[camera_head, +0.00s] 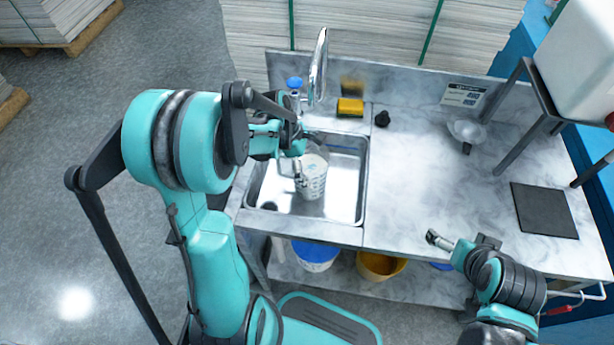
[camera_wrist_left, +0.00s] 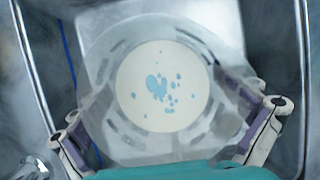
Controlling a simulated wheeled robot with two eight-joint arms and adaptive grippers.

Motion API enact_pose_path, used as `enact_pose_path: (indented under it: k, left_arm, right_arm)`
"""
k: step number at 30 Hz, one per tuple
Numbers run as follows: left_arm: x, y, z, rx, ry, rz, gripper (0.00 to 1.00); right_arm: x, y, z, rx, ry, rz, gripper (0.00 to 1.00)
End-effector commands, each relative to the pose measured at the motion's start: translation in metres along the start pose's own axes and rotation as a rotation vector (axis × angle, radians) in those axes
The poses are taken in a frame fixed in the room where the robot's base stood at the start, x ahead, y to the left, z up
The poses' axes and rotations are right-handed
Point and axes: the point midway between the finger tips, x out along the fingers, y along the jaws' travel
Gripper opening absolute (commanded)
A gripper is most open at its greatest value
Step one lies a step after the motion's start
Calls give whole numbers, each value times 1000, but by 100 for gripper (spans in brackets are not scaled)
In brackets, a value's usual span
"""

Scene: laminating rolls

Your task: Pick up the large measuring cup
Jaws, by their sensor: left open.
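The large measuring cup (camera_head: 313,184), clear with dark markings and whitish contents, stands in the steel sink (camera_head: 345,180). The left wrist view looks down into the cup (camera_wrist_left: 200,140), where a white disc with blue spots shows inside the clear wall. My left gripper (camera_head: 311,164) is open at the cup's upper part. In the left wrist view, its two fingers (camera_wrist_left: 170,132) stand apart on either side of the cup. I cannot tell whether they touch it. My right gripper (camera_head: 438,241) hangs over the counter's front edge, away from the cup; its jaw opening is unclear.
A faucet (camera_head: 319,65), a yellow sponge (camera_head: 350,107) and a blue-capped bottle (camera_head: 295,84) stand behind the sink. A black stopper (camera_head: 382,119), a clear funnel-like vessel (camera_head: 467,130) and a dark mat (camera_head: 544,210) are on the counter. The counter's middle is clear.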

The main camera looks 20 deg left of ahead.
Motion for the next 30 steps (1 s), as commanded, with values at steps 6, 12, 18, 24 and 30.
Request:
enact_pose_path:
  k: [6, 12, 18, 24, 30]
  left_arm:
    - [-1, 0, 0, 0, 0, 0, 82]
    - [-1, 0, 0, 0, 0, 0, 29]
    - [-2, 0, 0, 0, 0, 0, 27]
    - [-7, 0, 3, 0, 0, 0, 27]
    - [-14, -10, 6, 0, -1, 0, 27]
  right_arm:
    - [-1, 0, -1, 0, 0, 0, 100]
    - [-1, 0, -1, 0, 0, 0, 100]
    - [-1, 0, -1, 0, 0, 0, 100]
    - [-5, 0, -3, 0, 0, 0, 100]
    - [-11, 0, -8, 0, 0, 0, 100]
